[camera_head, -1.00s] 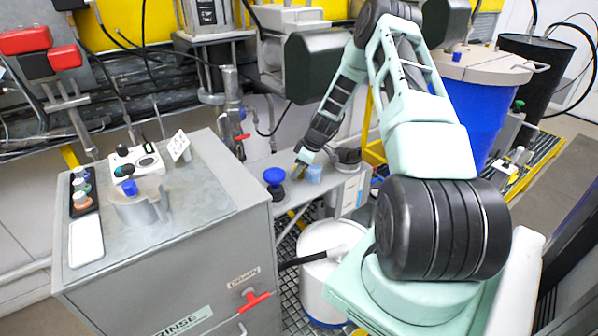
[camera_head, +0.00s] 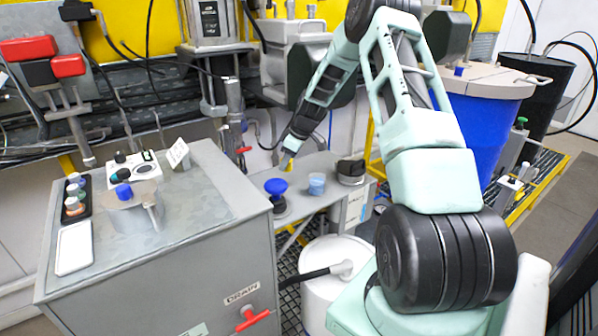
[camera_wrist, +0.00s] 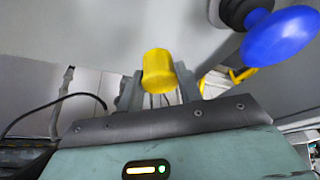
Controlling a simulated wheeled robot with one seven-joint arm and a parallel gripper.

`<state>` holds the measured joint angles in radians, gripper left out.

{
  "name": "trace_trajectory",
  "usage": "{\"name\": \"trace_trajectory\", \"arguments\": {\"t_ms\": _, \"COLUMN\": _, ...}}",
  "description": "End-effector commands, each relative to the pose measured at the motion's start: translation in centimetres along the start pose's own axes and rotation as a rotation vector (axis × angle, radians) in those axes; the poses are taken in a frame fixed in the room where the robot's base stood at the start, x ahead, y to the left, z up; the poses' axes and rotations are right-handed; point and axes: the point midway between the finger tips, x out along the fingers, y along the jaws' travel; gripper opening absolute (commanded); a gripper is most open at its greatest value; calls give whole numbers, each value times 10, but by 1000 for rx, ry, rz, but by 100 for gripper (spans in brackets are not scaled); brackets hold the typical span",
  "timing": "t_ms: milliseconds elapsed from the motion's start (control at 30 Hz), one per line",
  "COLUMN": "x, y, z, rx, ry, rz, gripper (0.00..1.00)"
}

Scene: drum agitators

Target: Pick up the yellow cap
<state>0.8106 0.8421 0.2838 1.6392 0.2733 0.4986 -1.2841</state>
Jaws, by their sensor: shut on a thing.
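The yellow cap (camera_wrist: 158,72) is held between the two fingers of my gripper (camera_wrist: 158,88) in the wrist view. In the head view the cap shows as a small yellow spot (camera_head: 290,163) at the tip of my gripper (camera_head: 289,155). My gripper is shut on the cap and holds it above the grey bench (camera_head: 318,170), near its back edge. The cap appears clear of the bench surface.
A blue knob on a dark base (camera_head: 276,188) stands just below my gripper and also shows in the wrist view (camera_wrist: 280,36). A light blue cup (camera_head: 317,183) and a dark round part (camera_head: 350,170) are to its right. The grey rinse cabinet (camera_head: 215,240) is at left.

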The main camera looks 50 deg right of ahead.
Motion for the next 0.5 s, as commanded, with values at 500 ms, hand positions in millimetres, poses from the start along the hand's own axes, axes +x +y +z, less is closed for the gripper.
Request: {"name": "trace_trajectory", "arguments": {"t_ms": 500, "x": 52, "y": -5, "z": -120, "rx": -2, "ry": 1, "rz": 2, "gripper": 14}}
